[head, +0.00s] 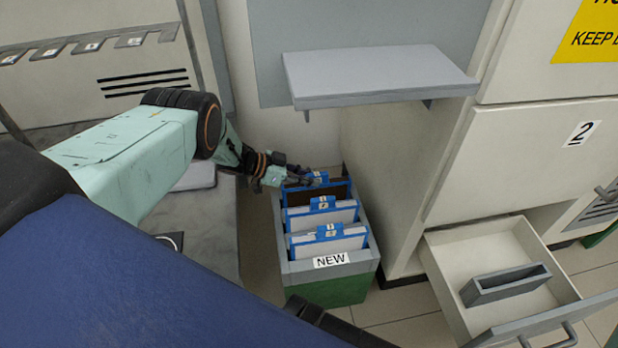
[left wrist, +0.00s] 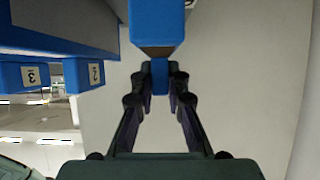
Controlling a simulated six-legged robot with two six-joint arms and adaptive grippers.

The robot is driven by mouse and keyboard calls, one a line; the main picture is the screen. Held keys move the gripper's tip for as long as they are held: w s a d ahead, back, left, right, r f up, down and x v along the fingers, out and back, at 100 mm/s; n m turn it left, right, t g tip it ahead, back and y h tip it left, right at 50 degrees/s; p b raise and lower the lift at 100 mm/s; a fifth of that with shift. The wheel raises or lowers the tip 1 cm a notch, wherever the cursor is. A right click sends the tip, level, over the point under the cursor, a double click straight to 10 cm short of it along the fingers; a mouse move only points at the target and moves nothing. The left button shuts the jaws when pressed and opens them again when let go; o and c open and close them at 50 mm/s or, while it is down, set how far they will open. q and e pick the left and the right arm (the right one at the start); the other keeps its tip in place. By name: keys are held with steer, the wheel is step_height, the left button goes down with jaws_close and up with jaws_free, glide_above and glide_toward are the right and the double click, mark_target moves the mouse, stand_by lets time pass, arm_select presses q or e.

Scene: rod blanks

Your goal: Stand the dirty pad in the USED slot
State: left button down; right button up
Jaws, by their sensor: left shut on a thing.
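My left gripper (head: 302,178) is at the back of the NEW box (head: 303,266), shut on the blue tab of the rearmost pad. That pad (head: 318,193) has a blue frame and a dark brown face, unlike the white-faced pads in front. It stands upright among the others, its lower part hidden by them. In the left wrist view the fingertips (left wrist: 159,78) close on the blue tab (left wrist: 157,22). No slot labelled USED can be read; a narrow grey slotted holder (head: 506,284) sits in the open drawer. My right gripper is not seen.
Two white-faced pads (head: 328,241) stand in front in the box; numbered tabs (left wrist: 83,75) show in the left wrist view. A grey shelf (head: 375,75) overhangs behind the box. The open drawer (head: 490,245) of cabinet 2 juts out at right. Tiled floor lies between box and drawer.

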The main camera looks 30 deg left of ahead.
arm_select(q)
steer(key=c, duration=1.3)
jaws_free()
steer(key=shift+f, duration=0.1)
steer(key=shift+c, duration=0.2)
steer(key=shift+a+r, duration=0.15)
steer(key=shift+r, duration=0.1)
steer(key=p+v, duration=0.5)
steer(key=v, duration=0.6)
steer(key=shift+s+a, duration=0.25)
steer(key=shift+s, duration=0.05)
steer(key=shift+r, duration=0.1)
